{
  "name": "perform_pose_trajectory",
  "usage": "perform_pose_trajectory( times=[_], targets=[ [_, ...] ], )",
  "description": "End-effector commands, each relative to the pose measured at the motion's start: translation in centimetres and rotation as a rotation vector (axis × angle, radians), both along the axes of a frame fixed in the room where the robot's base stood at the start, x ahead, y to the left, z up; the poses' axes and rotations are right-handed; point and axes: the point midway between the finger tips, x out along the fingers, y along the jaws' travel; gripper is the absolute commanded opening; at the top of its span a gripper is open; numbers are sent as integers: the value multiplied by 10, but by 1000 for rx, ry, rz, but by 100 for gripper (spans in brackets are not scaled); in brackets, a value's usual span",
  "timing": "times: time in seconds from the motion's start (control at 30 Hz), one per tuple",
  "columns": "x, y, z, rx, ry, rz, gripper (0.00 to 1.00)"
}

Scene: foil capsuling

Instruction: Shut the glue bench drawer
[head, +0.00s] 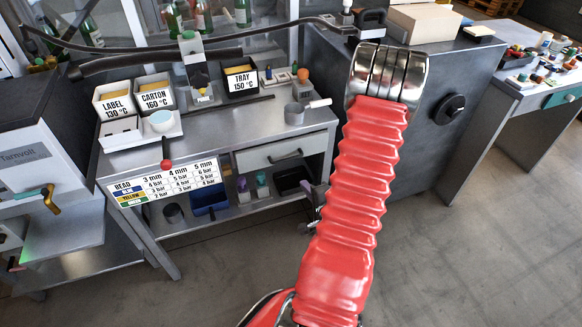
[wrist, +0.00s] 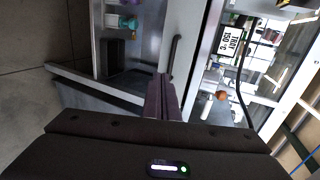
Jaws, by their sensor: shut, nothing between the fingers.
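The glue bench (head: 225,128) stands left of my arm in the head view. Its drawer (head: 262,157) has a pale front with a dark bar handle (head: 286,159), just under the worktop at the right end. I cannot tell how far out the drawer stands. In the wrist view the drawer front (wrist: 184,28) and its handle (wrist: 174,55) lie just beyond my fingertips. My gripper (wrist: 164,78) is shut and empty, its tips close to the drawer front by the handle; contact is unclear. In the head view my red arm mostly hides the gripper.
Bins marked LABEL (head: 118,100), CARTON (head: 155,92) and TRAY (head: 240,78) stand on the worktop. A lower shelf holds a blue bin (head: 209,200) and small bottles. A grey cabinet (head: 440,75) stands to the right. The floor in front is clear.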

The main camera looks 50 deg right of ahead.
Motion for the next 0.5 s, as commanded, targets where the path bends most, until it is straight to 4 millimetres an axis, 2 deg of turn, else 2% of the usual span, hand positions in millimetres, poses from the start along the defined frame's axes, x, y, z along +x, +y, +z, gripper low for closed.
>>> perform_pose_trajectory(
  times=[0.33, 0.5],
  targets=[
    [2, -1, -1, -2, 2, 1, 0],
    [12, -7, -5, -3, 2, 2, 0]
  ],
)
